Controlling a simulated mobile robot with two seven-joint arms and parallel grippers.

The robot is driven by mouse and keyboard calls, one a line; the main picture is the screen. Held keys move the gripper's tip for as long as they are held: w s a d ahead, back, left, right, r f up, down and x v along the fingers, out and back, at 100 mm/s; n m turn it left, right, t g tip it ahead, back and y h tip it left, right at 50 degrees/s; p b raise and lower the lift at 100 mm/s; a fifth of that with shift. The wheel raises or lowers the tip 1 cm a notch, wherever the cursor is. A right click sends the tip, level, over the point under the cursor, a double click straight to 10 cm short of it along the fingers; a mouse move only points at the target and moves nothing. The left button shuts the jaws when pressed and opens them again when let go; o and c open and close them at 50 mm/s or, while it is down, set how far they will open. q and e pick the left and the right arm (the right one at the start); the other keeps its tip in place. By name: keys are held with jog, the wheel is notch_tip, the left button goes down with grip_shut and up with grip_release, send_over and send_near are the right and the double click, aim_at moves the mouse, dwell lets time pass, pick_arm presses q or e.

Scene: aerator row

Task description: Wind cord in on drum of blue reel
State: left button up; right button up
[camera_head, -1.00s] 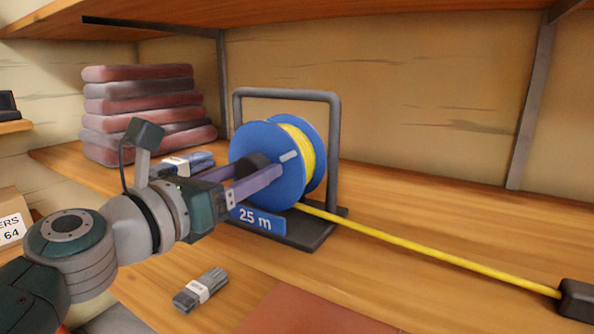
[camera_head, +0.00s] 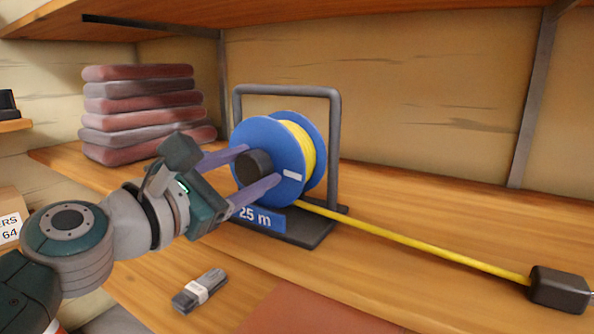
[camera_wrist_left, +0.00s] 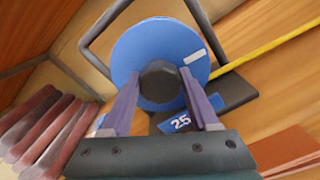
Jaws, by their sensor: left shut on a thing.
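The blue reel (camera_head: 272,130) stands in a grey frame (camera_head: 333,120) on the wooden shelf, with yellow cord (camera_head: 309,152) wound on its drum. The yellow cord (camera_head: 420,243) runs out taut to the right, to a black block (camera_head: 560,288). My left gripper (camera_head: 262,167) is shut on the dark round hub knob (camera_head: 255,172) on the reel's near face, one finger on each side. The wrist view shows the knob (camera_wrist_left: 160,82) between the fingers and a white mark (camera_wrist_left: 194,57) on the blue flange. My right gripper is not in view.
A stack of reddish folded pads (camera_head: 140,110) stands at the back left. A small grey banded bundle (camera_head: 200,290) lies on the shelf in front of the reel. A reddish mat (camera_head: 310,312) lies at the front. The shelf behind the cord is clear.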

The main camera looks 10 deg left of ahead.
pick_arm(q)
jog(key=m+b, duration=0.1)
jog(key=m, duration=0.5)
jog(key=shift+d+f+m, duration=0.1)
jog(key=shift+m, duration=0.2)
jog(key=m, duration=0.5)
jog(key=shift+b, duration=0.3)
jog(key=m, duration=0.5)
jog(key=shift+f+m, duration=0.1)
jog(key=shift+m, duration=0.3)
jog(key=m+p, duration=0.1)
jog(key=m, duration=0.3)
jog(key=shift+m, duration=0.7)
jog(key=o, duration=1.4)
jog(key=shift+p, duration=0.3)
